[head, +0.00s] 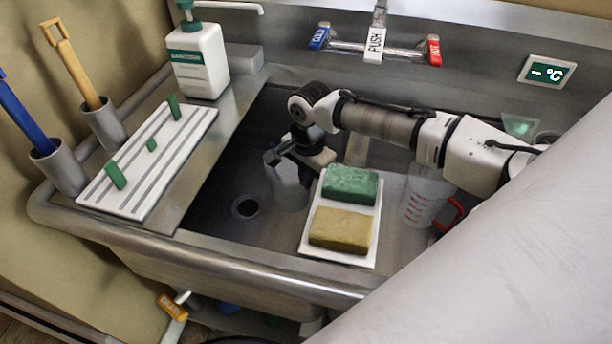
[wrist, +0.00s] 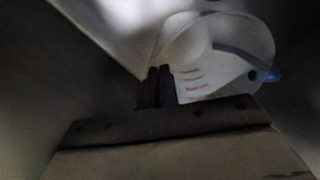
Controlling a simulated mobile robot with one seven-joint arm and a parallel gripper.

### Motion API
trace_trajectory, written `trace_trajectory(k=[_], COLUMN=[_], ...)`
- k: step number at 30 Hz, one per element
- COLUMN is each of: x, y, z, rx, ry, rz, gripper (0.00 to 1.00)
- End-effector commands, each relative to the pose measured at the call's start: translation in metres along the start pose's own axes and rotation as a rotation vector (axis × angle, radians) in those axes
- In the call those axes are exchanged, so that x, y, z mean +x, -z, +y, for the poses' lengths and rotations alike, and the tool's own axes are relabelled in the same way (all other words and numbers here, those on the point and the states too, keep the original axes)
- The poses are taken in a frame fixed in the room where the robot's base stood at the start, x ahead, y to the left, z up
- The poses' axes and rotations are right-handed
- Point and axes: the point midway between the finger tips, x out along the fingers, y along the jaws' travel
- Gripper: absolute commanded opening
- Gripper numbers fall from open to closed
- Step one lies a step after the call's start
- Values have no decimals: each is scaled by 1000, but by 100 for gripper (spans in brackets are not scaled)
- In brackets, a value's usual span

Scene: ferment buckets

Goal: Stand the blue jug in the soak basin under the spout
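The blue jug (head: 289,188) is clear with a blue handle, and is in the deep basin (head: 222,177) right of the drain. My gripper (head: 279,156) is down at its top. In the wrist view the jug (wrist: 225,70) shows red marks and its blue handle at right. My fingers (wrist: 159,86) are close together at the jug's left edge and look shut on its wall. Whether its base touches the basin floor is hidden. A white spout (head: 222,6) juts out at the top left, and a tap (head: 379,18) is on the back wall.
A white tray with a green sponge (head: 351,184) and a yellow sponge (head: 340,229) is right of the basin. A red-handled jug (head: 424,197) stands beyond it, below my arm. A soap bottle (head: 198,60) and a ribbed white board (head: 150,172) are on the left ledge.

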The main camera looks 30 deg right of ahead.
Motion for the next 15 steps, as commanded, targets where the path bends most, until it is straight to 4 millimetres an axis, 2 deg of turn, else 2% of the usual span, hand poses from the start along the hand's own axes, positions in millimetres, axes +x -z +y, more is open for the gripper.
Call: trace_trajectory(k=[7,12,15], x=[4,3,3], y=[0,0,0], z=[0,0,0], rx=[0,-1,-1], ry=[1,0,0], rz=[0,1,0], gripper=[0,24,24])
